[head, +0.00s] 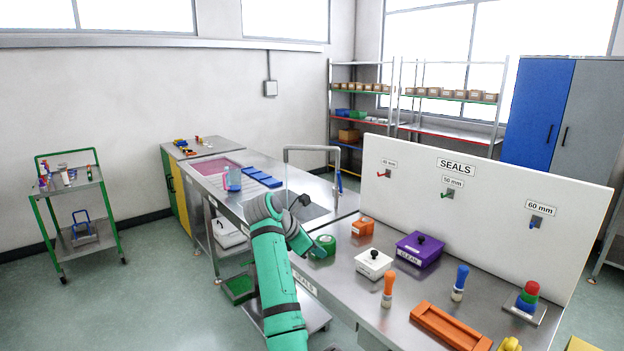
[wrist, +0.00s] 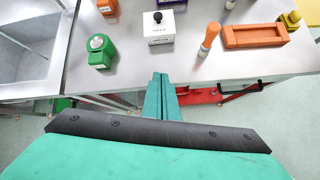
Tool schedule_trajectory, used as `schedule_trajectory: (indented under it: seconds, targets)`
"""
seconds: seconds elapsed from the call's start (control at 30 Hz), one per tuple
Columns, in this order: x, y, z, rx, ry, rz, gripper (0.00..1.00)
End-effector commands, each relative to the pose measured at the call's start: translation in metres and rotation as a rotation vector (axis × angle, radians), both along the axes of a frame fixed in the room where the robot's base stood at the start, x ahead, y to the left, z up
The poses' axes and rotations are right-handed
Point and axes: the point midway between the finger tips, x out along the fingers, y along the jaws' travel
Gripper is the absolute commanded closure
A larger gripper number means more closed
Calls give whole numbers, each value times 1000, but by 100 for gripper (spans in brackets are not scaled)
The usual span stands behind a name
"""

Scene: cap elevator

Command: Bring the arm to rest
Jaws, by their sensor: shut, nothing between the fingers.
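My arm is teal with grey joints and rises from the bottom of the head view, bent at a grey joint, in front of the steel bench (head: 345,285). In the wrist view my gripper (wrist: 161,82) is shut and empty. Its fingertips point towards the front edge of the bench, below the white box, and touch no object that I can see. In the head view the fingers cannot be made out clearly beside the arm.
The bench holds a green device (wrist: 101,50), a white box with a black knob (head: 373,264), a purple box (head: 419,249), orange and blue handled tools, and an orange tray (head: 450,327). A white SEALS panel (head: 480,195) stands behind. A green trolley (head: 80,205) stands left, with open floor around it.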

Motion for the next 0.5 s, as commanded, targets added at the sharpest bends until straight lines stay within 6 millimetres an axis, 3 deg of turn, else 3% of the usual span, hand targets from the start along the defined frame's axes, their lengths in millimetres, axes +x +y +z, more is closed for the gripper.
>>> schedule_trajectory:
  seconds: [0.27,0.5]
  targets:
    - [-1,10,-83,81,-79,-8,100]
    - [-20,25,-189,223,-196,-37,100]
